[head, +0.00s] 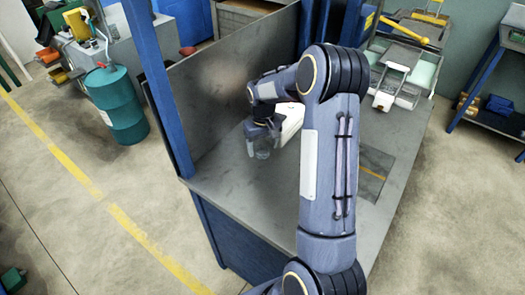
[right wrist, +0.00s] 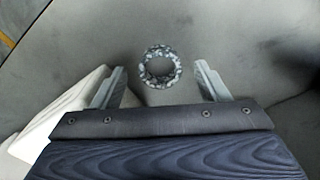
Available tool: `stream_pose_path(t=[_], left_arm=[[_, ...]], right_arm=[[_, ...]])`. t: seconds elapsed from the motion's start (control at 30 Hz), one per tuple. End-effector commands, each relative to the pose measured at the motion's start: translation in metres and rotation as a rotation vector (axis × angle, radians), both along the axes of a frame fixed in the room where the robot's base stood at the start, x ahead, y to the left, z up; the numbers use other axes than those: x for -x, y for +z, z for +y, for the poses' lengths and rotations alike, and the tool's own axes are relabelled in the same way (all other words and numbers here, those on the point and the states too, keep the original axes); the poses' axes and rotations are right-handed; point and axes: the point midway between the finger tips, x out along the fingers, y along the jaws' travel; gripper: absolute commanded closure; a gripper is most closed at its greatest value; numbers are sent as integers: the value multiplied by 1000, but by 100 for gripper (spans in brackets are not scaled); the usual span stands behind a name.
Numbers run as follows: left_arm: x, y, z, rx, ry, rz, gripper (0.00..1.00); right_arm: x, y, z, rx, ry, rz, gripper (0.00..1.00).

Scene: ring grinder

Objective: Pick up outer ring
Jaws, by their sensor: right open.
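The outer ring (right wrist: 147,70) is a round, speckled grey metal ring lying on the grey table in the right wrist view. My right gripper (right wrist: 158,85) is open, with one finger on each side of the ring and clear gaps between. The ring sits near the level of the fingertips in the picture; the height of the fingers above it cannot be told. In the head view my right gripper (head: 261,149) points down over the table's left part, and the ring is not distinguishable there. My left gripper is not in view.
The grey table (head: 222,188) has an upright back panel (head: 215,85) and blue posts (head: 158,85). A white object (right wrist: 75,120) lies left of my gripper. A rack with trays (head: 400,65) stands at the back right. A green barrel (head: 116,105) stands on the floor.

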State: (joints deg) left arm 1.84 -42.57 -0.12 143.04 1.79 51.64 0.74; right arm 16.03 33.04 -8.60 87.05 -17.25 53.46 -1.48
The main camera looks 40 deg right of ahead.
Motion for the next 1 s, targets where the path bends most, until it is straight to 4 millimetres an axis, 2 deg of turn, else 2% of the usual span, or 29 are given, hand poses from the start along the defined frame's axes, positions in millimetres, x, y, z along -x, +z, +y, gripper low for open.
stream_pose_path(t=[0.1,0.33,0.7,0.73,1.0], left_arm=[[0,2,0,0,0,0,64],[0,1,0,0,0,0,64],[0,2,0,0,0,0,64],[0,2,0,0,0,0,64],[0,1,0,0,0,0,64]], right_arm=[[1,-10,0,0,0,1,32],[0,-12,0,0,0,0,32],[0,-11,0,0,0,-1,79],[0,-11,0,0,0,-1,82],[0,-7,0,1,0,-3,82]])
